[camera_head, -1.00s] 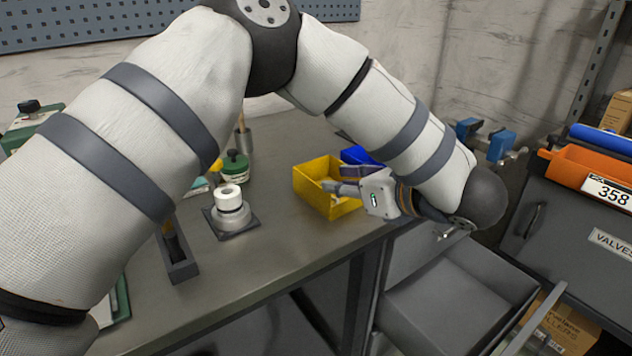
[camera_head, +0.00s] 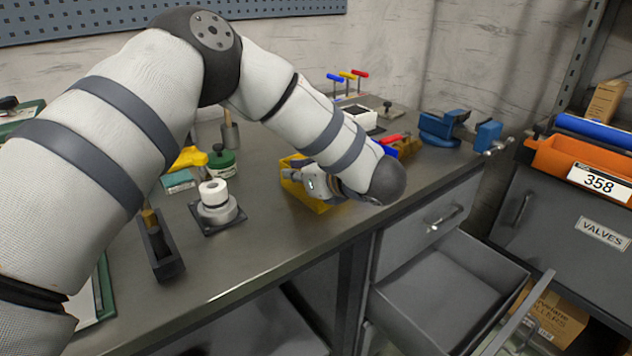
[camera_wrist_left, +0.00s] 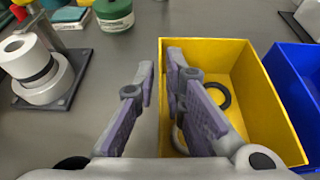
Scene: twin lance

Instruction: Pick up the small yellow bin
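The small yellow bin (camera_head: 318,203) stands on the workbench near its front edge, partly hidden behind my left gripper (camera_head: 290,174) and forearm. In the left wrist view the yellow bin (camera_wrist_left: 215,55) is open-topped and holds a black ring (camera_wrist_left: 219,96) and a paler ring, partly hidden. My left gripper (camera_wrist_left: 160,75) has its fingers apart across the bin's left wall. One finger is outside the bin, the other inside over its opening. A gap shows between the fingers and the wall. My right gripper is in neither view.
A blue bin (camera_wrist_left: 293,75) stands close at the yellow bin's right. A white roll on a stand (camera_head: 215,203) and a green jar (camera_head: 222,162) are to the left. An open drawer (camera_head: 450,290) juts out below the bench. Blue vises (camera_head: 440,128) sit at the far right.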

